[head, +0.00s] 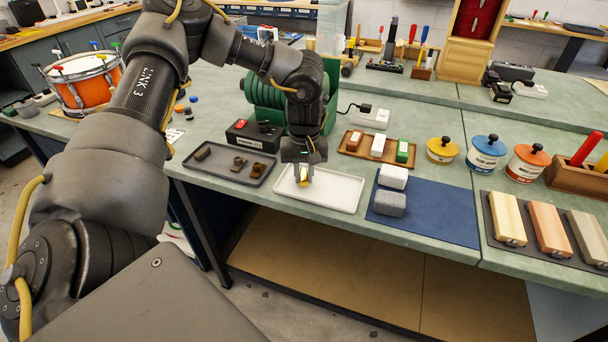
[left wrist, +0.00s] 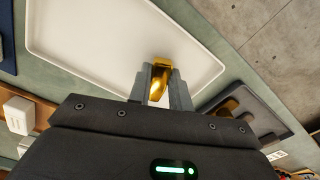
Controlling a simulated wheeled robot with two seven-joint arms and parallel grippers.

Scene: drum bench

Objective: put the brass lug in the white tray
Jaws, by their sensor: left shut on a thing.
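My left gripper (head: 303,176) is shut on the brass lug, a small shiny gold piece. The brass lug (head: 303,182) shows below the fingers in the head view and between the fingertips in the left wrist view (left wrist: 160,80). The white tray (head: 335,193) is a shallow rectangle near the front of the bench. The gripper and lug are over its left part, and the tray also fills much of the left wrist view (left wrist: 95,45). I cannot tell whether the lug touches the tray floor. My right gripper is not in view.
A dark tray (head: 213,176) with several small brownish parts lies left of the white tray. A blue mat (head: 440,215) with two blocks lies to its right. A wooden tray (head: 355,151) with blocks sits behind. The white tray's right half is empty.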

